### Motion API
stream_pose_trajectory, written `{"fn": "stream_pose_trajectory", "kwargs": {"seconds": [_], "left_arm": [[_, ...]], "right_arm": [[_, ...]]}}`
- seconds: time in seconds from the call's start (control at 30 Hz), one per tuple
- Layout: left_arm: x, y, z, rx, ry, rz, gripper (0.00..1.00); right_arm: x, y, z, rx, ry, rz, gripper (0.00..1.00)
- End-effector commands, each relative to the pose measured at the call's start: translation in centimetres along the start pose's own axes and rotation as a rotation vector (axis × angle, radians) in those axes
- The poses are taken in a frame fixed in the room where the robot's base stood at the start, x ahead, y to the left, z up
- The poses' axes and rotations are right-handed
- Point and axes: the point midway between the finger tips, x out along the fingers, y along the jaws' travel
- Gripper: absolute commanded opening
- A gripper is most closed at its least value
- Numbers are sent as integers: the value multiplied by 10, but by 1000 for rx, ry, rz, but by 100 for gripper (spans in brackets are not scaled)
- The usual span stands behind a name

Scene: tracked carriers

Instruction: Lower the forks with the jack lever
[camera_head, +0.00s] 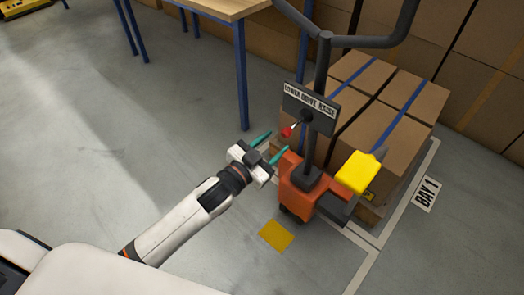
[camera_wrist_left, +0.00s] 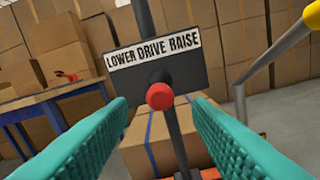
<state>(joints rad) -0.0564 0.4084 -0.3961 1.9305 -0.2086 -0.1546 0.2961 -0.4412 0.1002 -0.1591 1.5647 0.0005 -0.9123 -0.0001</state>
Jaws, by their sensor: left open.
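The jack lever with its red knob (camera_head: 287,132) sits on the pallet jack's upright, below a dark plate (camera_head: 310,108) lettered LOWER DRIVE RAISE. In the left wrist view the red knob (camera_wrist_left: 160,96) is centred between the fingers, under the middle of the lettered plate (camera_wrist_left: 155,62). My left gripper (camera_head: 270,146) is open, its teal fingers pointing toward the knob without touching it. The orange jack body (camera_head: 297,187) stands below, in front of the loaded pallet. The forks are hidden. My right gripper is out of view.
Strapped cartons (camera_head: 400,108) stand on the pallet behind the jack, inside white floor lines marked BAY 1 (camera_head: 427,194). A dark handlebar (camera_head: 345,41) tops the upright. A workbench (camera_head: 225,8) with blue legs is behind.

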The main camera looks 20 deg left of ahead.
Motion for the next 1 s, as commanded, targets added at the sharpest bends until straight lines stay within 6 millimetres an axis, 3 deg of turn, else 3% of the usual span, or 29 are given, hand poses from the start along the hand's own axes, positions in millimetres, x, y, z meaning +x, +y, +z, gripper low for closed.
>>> {"fn": "stream_pose_trajectory", "kwargs": {"seconds": [0.1, 0.3, 0.87, 1.0], "left_arm": [[-22, 0, 0, -1, 1, -1, 45], [-41, 0, 0, 1, 0, -1, 45], [-43, 0, 0, 1, 0, 0, 45], [-45, 1, -24, -16, 71, 22, 45]], "right_arm": [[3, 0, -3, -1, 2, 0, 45], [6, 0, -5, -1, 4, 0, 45], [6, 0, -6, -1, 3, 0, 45], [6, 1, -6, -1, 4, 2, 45]]}}
